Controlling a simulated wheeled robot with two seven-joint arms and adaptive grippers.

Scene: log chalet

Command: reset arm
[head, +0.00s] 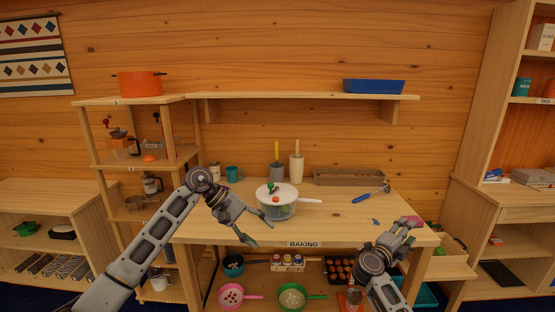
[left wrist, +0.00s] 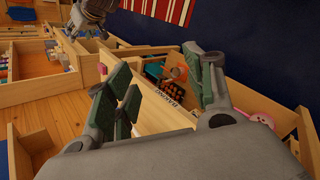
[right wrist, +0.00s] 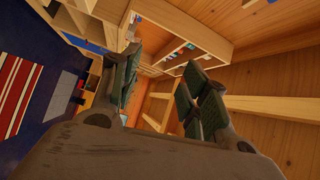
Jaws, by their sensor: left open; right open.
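My left gripper (head: 263,233) is open and empty in front of the bench's worktop, just below a white-lidded pot (head: 283,207) in the picture. Its spread green-padded fingers also show in the left wrist view (left wrist: 160,95), with nothing between them. My right gripper (head: 403,236) is open near the front right corner of the worktop. In the right wrist view its fingers (right wrist: 160,92) are apart with nothing between them.
The baking bench (head: 340,208) also bears a blue-handled tool (head: 370,194), a brown tray (head: 350,177) and a teal mug (head: 232,173). A wall shelf (head: 300,96) holds a blue dish (head: 374,86). An orange pot (head: 139,84) tops the left rack.

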